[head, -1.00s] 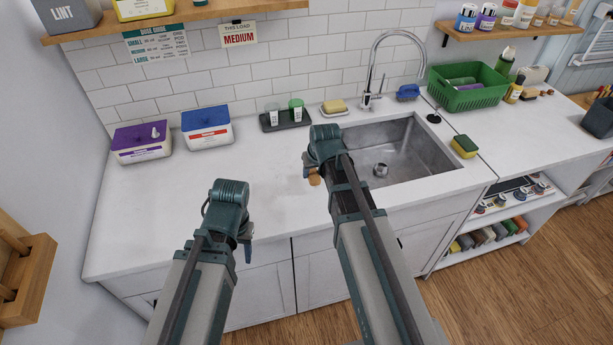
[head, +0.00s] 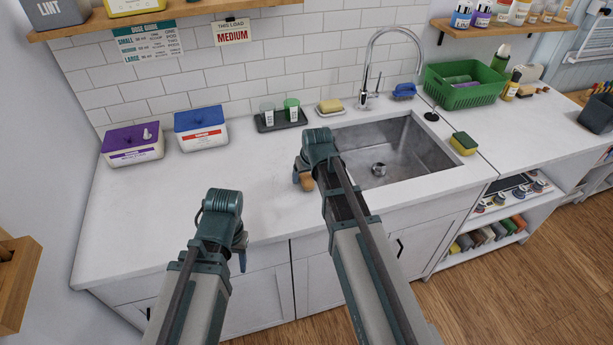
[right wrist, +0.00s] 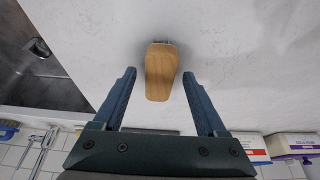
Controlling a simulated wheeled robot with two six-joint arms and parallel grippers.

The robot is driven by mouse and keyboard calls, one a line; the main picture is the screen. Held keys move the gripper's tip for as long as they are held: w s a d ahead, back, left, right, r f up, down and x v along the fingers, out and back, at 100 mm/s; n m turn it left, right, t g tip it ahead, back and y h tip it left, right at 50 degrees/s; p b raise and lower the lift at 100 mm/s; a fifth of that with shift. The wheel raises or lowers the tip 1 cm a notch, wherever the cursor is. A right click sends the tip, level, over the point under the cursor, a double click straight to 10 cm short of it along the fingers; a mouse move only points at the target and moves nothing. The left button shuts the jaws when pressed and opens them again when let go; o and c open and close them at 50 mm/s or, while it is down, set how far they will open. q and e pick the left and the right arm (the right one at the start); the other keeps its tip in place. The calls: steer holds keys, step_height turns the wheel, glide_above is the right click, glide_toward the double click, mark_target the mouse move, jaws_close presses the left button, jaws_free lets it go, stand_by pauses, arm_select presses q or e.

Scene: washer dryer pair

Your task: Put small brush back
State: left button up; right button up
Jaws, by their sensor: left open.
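A small brush with a wooden handle (head: 306,182) is on the white counter, left of the sink. Most of it is hidden behind my right arm in the head view. In the right wrist view its rounded wooden handle (right wrist: 160,73) shows between my right gripper's two fingers, with a gap on each side. A small grey part shows beyond the handle; any bristles are hidden. My right gripper (right wrist: 159,95) is open around the handle without visible contact. My left gripper (head: 241,248) is open and empty near the counter's front edge, apart from the brush.
The sink (head: 385,150) is just right of my right gripper. A dark tray (head: 281,122) with two cups and a soap dish (head: 331,110) stand behind. Purple-lidded (head: 132,146) and blue-lidded (head: 201,130) boxes stand at the left. The counter's left middle is clear.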

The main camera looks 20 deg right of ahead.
steer(key=shift+r, duration=0.15)
steer(key=p+v, duration=1.1)
steer(key=v, duration=0.1)
steer(key=s+a+n+g, duration=0.1)
steer(key=s+a+g, duration=0.1)
steer(key=s+a, duration=0.4)
steer(key=s+a+f+n+g+h, duration=0.1)
steer(key=s+a+n+g, duration=0.1)
steer(key=s+a, duration=0.5)
steer(key=s+g, duration=0.1)
steer(key=s, duration=0.4)
steer(key=shift+a+f+h, duration=0.25)
steer(key=shift+f+h, duration=0.05)
step_height(320, 180, down, 5)
steer(key=b, duration=0.5)
